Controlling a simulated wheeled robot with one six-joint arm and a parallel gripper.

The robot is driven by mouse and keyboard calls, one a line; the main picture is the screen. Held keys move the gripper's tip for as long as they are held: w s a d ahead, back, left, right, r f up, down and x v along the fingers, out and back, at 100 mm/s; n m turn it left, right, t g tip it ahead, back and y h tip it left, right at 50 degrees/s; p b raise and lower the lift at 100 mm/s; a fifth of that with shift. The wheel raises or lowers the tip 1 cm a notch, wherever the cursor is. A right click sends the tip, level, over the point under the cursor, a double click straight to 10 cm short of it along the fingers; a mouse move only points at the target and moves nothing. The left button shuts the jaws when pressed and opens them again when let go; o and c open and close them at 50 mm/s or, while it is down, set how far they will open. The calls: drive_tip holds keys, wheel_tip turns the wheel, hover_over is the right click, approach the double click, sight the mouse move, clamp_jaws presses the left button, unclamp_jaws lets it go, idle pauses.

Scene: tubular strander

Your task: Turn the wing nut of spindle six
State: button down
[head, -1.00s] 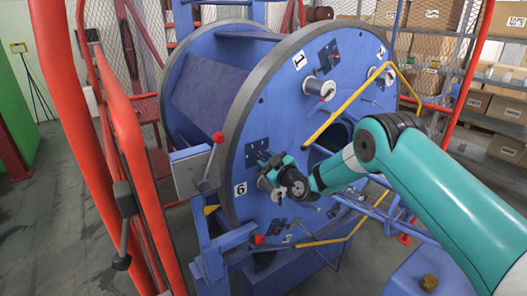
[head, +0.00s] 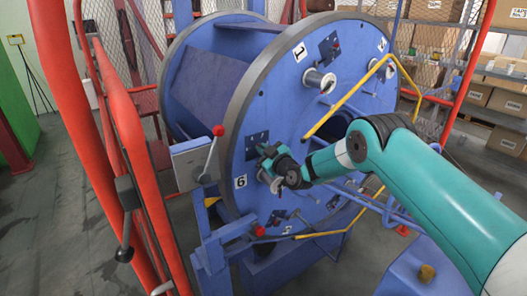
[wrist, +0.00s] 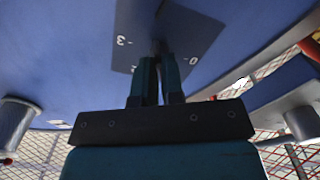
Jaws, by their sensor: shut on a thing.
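Spindle six sits beside the number 6 label (head: 240,182) on the left of the blue disc (head: 290,115). My gripper (head: 263,152) is at this spindle, against the small dark plate (head: 257,140). In the wrist view my gripper (wrist: 160,56) has its fingers close together on a thin dark piece, the wing nut (wrist: 159,46), in front of the dark plate (wrist: 180,35) with scale marks 3 and 0. The fingers hide most of the nut, so its angle cannot be told. In the head view my wrist hides much of the spindle.
A red-knobbed lever (head: 212,150) stands just left of the disc. A yellow bar (head: 345,100) crosses its front. A red guard frame (head: 120,150) is at left. In the wrist view metal spindle ends (wrist: 15,125) flank my gripper.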

drive_tip(key=shift+m+b, duration=0.3)
drive_tip(key=shift+b, duration=0.15)
drive_tip(key=m+b, duration=0.5)
drive_tip(key=m, duration=0.2)
drive_tip(key=m+b, duration=0.6)
drive_tip(key=m, duration=0.2)
drive_tip(key=m+b, duration=0.6)
drive_tip(key=m, duration=0.2)
drive_tip(key=shift+w+d+f, duration=0.1)
drive_tip(key=shift+d, duration=0.15)
drive_tip(key=shift+m+b, duration=0.3)
drive_tip(key=c, duration=1.2)
unclamp_jaws()
drive_tip(key=shift+c, duration=0.2)
